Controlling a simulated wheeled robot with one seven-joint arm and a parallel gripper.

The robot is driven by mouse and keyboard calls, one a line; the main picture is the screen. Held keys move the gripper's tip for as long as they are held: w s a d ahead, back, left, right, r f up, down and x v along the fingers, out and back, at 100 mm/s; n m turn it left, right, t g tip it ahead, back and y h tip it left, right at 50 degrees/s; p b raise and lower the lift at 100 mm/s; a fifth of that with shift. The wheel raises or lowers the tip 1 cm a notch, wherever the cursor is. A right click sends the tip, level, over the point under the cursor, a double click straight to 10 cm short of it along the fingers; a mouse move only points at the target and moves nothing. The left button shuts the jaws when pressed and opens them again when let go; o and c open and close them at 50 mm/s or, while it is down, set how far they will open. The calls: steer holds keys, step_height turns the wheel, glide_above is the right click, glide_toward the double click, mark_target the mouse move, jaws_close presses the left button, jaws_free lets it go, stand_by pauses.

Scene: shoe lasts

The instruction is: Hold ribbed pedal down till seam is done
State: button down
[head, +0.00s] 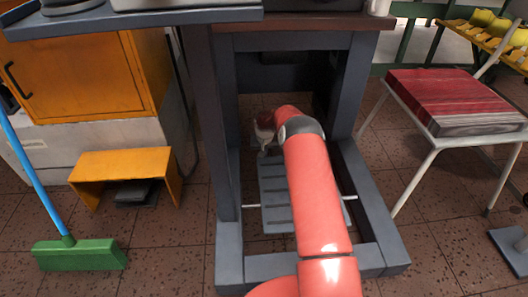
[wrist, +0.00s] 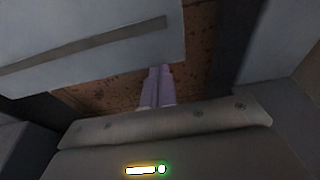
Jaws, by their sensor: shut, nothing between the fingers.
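The ribbed pedal (head: 276,214) is a grey plate with dark slots, low inside the grey machine frame (head: 228,240). My arm covers its right part in the head view. A thin rod crosses the frame at the pedal's sides. My gripper (head: 262,153) points down at the pedal's far edge, partly hidden by my wrist. In the wrist view my gripper (wrist: 160,70) shows two fingers closed together with nothing between them. Their tips reach the edge of a pale grey plate (wrist: 130,28) with one dark stripe, which looks like the pedal. I cannot tell whether they press on it.
An orange stool (head: 122,163) stands at left over a small dark pedal (head: 136,194). A green broom (head: 78,254) stands farther left, before an orange cabinet (head: 80,75). A white-legged stool with a red top (head: 440,92) stands at right. Tiled floor lies clear between.

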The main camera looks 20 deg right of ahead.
steer(key=shift+s+d+f, duration=0.25)
steer(key=shift+s+f, duration=0.1)
steer(key=shift+f, duration=0.35)
steer(key=v, duration=0.2)
steer(key=p+v, duration=0.1)
steer(key=v, duration=0.2)
steer(key=w+v, duration=0.1)
steer(key=v, duration=0.2)
steer(key=shift+s+a+r, duration=0.1)
steer(key=shift+r, duration=0.1)
steer(key=shift+a+r+p, duration=0.1)
steer(key=shift+r+p, duration=0.2)
steer(key=shift+r, duration=0.05)
stand_by(0.5)
stand_by(0.4)
